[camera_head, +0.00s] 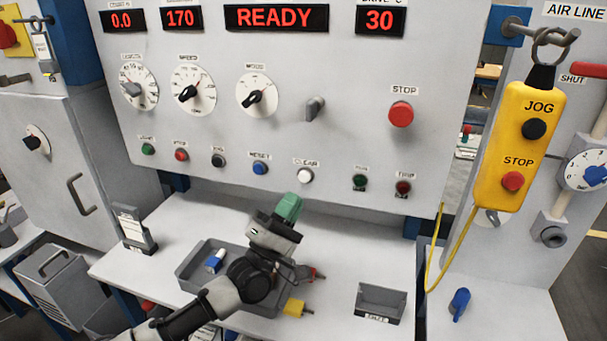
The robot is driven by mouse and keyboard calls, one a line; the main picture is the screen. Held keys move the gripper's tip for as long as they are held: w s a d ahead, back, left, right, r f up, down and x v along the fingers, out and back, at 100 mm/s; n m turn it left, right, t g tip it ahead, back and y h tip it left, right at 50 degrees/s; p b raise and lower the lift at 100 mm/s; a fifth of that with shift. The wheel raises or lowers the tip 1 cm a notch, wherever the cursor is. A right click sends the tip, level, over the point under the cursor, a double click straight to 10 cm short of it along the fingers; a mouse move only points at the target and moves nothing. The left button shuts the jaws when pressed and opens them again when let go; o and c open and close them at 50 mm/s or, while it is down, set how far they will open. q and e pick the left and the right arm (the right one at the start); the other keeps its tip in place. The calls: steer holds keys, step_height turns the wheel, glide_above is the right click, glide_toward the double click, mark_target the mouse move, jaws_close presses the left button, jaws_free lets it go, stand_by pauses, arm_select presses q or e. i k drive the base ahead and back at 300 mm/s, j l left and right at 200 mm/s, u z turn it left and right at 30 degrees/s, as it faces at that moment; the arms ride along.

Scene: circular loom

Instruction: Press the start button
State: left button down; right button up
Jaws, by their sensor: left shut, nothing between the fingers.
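The start button (148,149) is a small green button at the left end of the lower button row on the grey panel. Its small label is blurred but seems to read START. My left gripper (290,206) has green fingertips closed together with nothing between them. It is above the shelf, below the white clear button (305,176), to the right of and lower than the start button and apart from it. The display (276,17) above reads READY. My right gripper is not in view.
Red (181,155), black (218,160) and blue (260,168) buttons sit between the start button and my gripper. A large red stop button (401,114) is higher up. A grey tray (191,272) lies under my arm. A yellow pendant (520,145) hangs at right.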

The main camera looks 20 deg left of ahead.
mark_target(145, 150)
steer(key=u, duration=1.4)
